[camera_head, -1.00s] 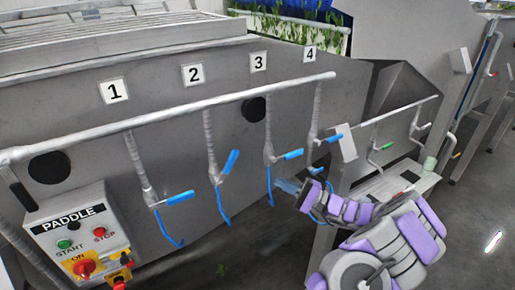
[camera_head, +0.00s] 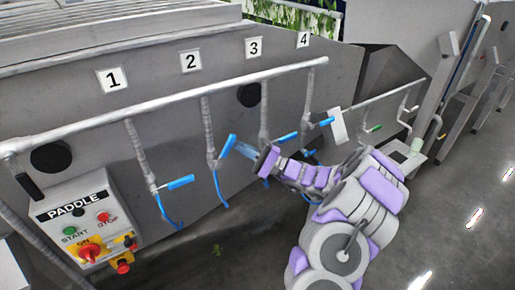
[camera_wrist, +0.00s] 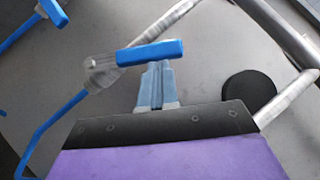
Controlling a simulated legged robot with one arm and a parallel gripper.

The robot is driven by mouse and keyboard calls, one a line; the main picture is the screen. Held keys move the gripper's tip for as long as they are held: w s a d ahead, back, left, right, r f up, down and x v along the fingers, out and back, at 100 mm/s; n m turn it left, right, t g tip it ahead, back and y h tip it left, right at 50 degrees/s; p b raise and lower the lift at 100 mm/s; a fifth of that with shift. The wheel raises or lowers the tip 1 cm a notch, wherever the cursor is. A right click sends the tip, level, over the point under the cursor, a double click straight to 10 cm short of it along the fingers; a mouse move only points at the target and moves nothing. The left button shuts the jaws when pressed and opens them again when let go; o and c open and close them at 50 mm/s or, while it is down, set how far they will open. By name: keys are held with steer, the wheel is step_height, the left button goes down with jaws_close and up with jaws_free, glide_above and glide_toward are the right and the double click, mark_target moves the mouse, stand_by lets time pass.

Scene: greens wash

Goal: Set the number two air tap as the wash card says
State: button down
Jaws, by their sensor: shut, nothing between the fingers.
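The number two air tap (camera_head: 213,163) hangs on its pipe below the plate marked 2 (camera_head: 191,61). Its blue lever handle (camera_head: 227,145) slants up to the right. My gripper (camera_head: 236,148) is at the right side of this handle, its blue fingers close to it. In the wrist view my gripper (camera_wrist: 157,64) is shut and empty, with its fingertips just below a blue handle (camera_wrist: 150,53). I cannot tell whether they touch.
Tap one, with its blue handle (camera_head: 180,182), is to the left. Tap three's handle (camera_head: 288,137) is just right of and behind my gripper, and tap four's handle (camera_head: 327,122) is further right. The paddle control box (camera_head: 83,230) stands at lower left.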

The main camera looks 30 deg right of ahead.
mark_target(231, 143)
steer(key=shift+a+r, duration=0.15)
steer(key=shift+a, duration=0.35)
steer(key=n+g+b, duration=0.1)
steer(key=b, duration=0.1)
steer(key=a+r+n+b, duration=0.1)
steer(key=shift+r+n+g+b, duration=0.25)
steer(key=shift+n+g+b, duration=0.05)
steer(key=shift+g+b, duration=0.1)
steer(key=shift+a+r+n+g+h+b, duration=0.1)
steer(key=shift+r+n+g+h+b, duration=0.45)
steer(key=shift+n+g+b, duration=0.55)
steer(key=shift+s+a+r+n+h+b, duration=0.1)
steer(key=shift+a+r+n+h+b, duration=0.15)
steer(key=shift+a+b, duration=0.25)
steer(key=shift+a+r+n+h+b, duration=0.2)
steer(key=shift+a+r+n+b, duration=0.1)
steer(key=shift+a, duration=0.35)
steer(key=shift+f, duration=0.1)
steer(key=shift+d, duration=0.2)
